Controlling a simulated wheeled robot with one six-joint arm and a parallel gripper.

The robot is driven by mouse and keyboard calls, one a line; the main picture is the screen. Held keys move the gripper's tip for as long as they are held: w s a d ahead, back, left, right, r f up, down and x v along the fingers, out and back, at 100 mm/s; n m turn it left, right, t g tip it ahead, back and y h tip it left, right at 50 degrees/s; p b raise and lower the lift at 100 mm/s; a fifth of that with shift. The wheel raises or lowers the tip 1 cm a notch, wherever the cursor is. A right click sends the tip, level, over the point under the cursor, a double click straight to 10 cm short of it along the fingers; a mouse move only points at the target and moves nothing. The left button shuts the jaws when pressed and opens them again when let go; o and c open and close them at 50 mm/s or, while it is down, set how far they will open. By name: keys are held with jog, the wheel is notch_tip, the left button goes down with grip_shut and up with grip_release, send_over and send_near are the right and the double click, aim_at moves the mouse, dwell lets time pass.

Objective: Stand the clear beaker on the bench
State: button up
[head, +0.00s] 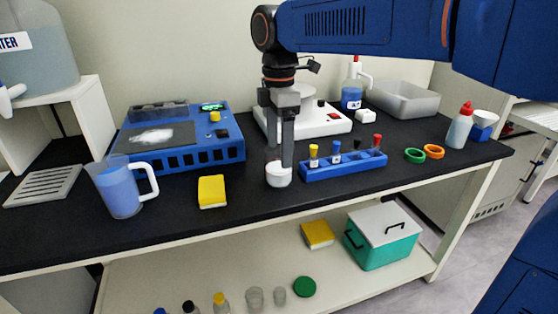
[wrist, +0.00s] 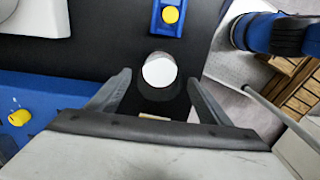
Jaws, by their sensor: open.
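A clear beaker (head: 279,170) with white contents stands upright at the front of the black bench (head: 243,202), just left of the blue tube rack. My gripper (head: 281,158) points straight down at it. In the wrist view the beaker's white contents show as a round disc (wrist: 159,70) between the tips of my open gripper (wrist: 158,84), with dark gaps on both sides. The fingers partly hide the beaker in the head view. Two more clear vessels (head: 255,297) stand on the lower shelf, a larger and a smaller one.
The blue tube rack (head: 320,172) is close on the right, and a white balance (head: 322,124) is behind. A yellow sponge (head: 212,191) and a jug of blue liquid (head: 122,192) are to the left, before a blue device (head: 228,150). The bench's front edge is near.

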notch_tip(320, 180, up, 6)
jog(key=s+d+f+m+t, duration=0.1)
jog(key=s+d+f+m, duration=0.3)
jog(key=d, duration=0.4)
jog(key=s+d+f+m+t, duration=0.1)
jog(key=s+d+f+m, duration=0.25)
jog(key=d+m, duration=0.35)
jog(key=s+d+f+m+t, duration=0.2)
jog(key=s+d+f+m, duration=0.8)
jog(key=s+f, duration=0.3)
jog(key=shift+s+d+f+t, duration=0.2)
jog(key=shift+d+t, duration=0.2)
jog(key=shift+d, duration=0.35)
